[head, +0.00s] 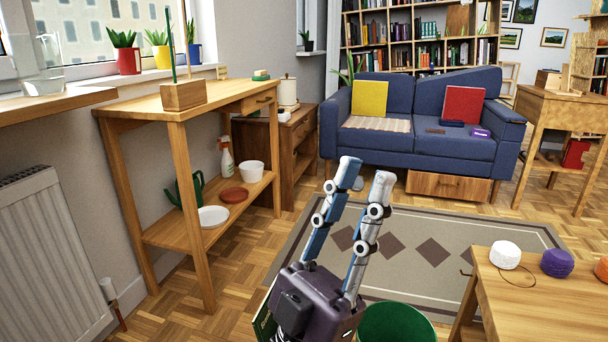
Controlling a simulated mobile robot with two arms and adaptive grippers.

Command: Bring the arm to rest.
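My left gripper (367,172) rises from the bottom middle of the head view, its two long fingers pointing up and away. The fingers are apart, with floor and rug showing between them, so it is open and empty. It appears in front of the patterned rug (432,305), and its tips touch nothing that I can see. My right gripper is not in view.
A wooden console table (142,107) stands left of the gripper. A green bin (398,326) is right beside the gripper's body in the picture. A wooden table (500,300) with yarn balls is at lower right. A blue sofa (412,90) stands behind the rug.

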